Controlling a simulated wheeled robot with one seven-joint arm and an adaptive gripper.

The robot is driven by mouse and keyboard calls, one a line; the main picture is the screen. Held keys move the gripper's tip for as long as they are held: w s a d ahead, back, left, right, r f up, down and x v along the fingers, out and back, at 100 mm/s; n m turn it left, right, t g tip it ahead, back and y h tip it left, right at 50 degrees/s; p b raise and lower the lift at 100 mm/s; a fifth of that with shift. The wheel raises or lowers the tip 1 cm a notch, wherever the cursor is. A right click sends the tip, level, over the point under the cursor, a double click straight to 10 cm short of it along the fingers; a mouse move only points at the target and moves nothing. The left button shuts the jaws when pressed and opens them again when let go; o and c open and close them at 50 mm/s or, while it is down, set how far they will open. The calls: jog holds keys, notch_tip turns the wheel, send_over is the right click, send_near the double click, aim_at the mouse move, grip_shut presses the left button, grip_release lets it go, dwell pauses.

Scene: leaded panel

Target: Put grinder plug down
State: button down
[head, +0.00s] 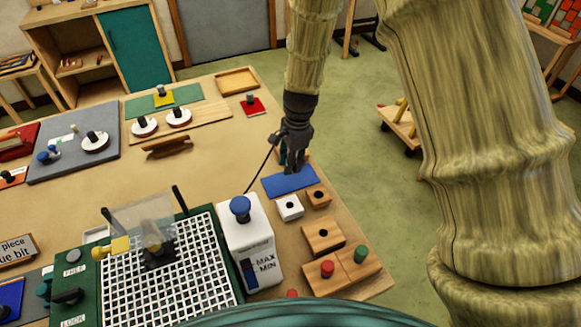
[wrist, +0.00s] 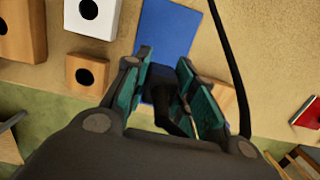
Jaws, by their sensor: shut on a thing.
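The dark grinder plug (wrist: 168,88) sits between the two teal-padded fingers of my gripper (wrist: 168,82) in the wrist view. My gripper is shut on it, and the fingers hide part of it. In the head view my gripper (head: 293,165) points down near the far edge of a blue mat (head: 277,188). The blue mat also shows beyond the fingers in the wrist view (wrist: 168,28). I cannot tell whether the plug touches the mat. A black cable (head: 260,170) runs beside the gripper towards the grinder (head: 225,297), which has a white grid top.
A white block with a hole (head: 289,212) and a wooden block with a hole (head: 319,204) stand close to the mat. A white tank with a blue knob (head: 255,240) stands nearer. A brown wooden piece (head: 168,147) lies left. Bare table lies left of the mat.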

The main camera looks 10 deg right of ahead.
jog(key=shift+f+p, duration=0.45)
jog(key=shift+f, duration=1.2)
jog(key=shift+f, duration=0.1)
jog(key=c, duration=1.2)
grip_release()
jog(key=shift+o, duration=0.2)
jog(key=shift+r, duration=0.2)
jog(key=shift+w+d+r+b, duration=0.2)
jog(key=shift+r+b, duration=0.5)
jog(key=shift+r, duration=1.25)
jog(key=shift+s+d+r+b, duration=0.1)
jog(key=shift+d+r+b, duration=0.4)
jog(key=shift+r, duration=1.5)
jog(key=shift+w+d+r+b, duration=0.1)
jog(key=shift+r+b, duration=0.8)
jog(key=shift+r, duration=1.05)
